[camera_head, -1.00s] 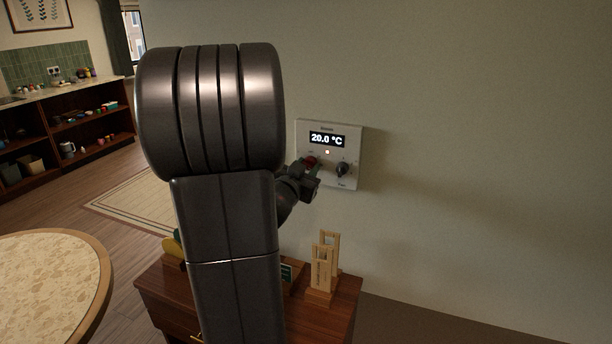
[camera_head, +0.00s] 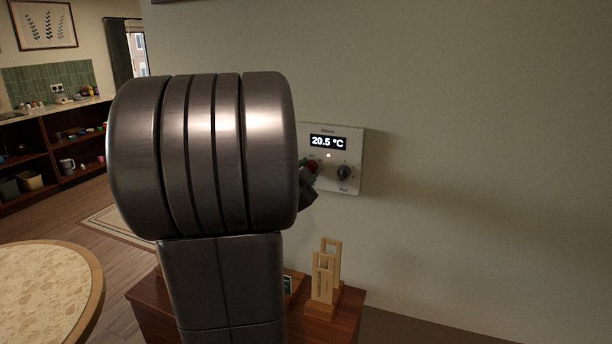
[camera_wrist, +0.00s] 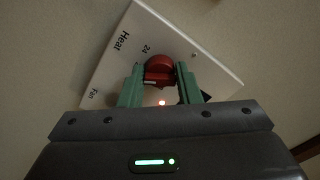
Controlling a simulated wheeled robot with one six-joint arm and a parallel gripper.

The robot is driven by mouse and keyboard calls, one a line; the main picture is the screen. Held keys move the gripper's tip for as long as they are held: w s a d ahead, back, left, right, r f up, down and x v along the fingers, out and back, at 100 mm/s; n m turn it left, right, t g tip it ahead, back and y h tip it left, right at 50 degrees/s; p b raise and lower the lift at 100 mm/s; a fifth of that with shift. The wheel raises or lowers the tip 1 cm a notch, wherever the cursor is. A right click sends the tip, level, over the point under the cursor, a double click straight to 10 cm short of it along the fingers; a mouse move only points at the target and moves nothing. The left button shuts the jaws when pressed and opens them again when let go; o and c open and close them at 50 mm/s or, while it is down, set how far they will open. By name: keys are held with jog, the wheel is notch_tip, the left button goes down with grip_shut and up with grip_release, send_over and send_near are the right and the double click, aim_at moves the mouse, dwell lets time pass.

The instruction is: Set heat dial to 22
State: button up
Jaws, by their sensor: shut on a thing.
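The white thermostat panel (camera_head: 352,184) is on the wall. Its display (camera_head: 328,142) reads 20.5 °C, with a small lit red light below it. The red heat dial (camera_head: 312,166) is at the panel's lower left, partly hidden by my gripper. In the wrist view the red dial (camera_wrist: 159,69) sits between the two green fingers of my gripper (camera_wrist: 160,88), which is shut on it. The panel looks tilted there, with "Heat" and "24" printed near the dial. A black fan dial (camera_head: 344,172) is to the right of the red one.
A wooden cabinet (camera_head: 347,318) stands below the panel, with a wooden stand (camera_head: 325,280) on it. A round table (camera_head: 45,290) is at the lower left. Shelves (camera_head: 60,155) are far left. The wall right of the panel is bare.

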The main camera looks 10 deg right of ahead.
dwell(0.4)
jog(key=o, duration=0.9)
jog(key=shift+o, duration=0.2)
jog(key=v, duration=1.3)
jog(key=shift+s+a, duration=0.25)
jog(key=shift+s, duration=0.1)
jog(key=shift+w+d, duration=0.1)
jog(key=x, duration=1.3)
jog(key=shift+w+d, duration=0.2)
jog(key=shift+w, duration=0.05)
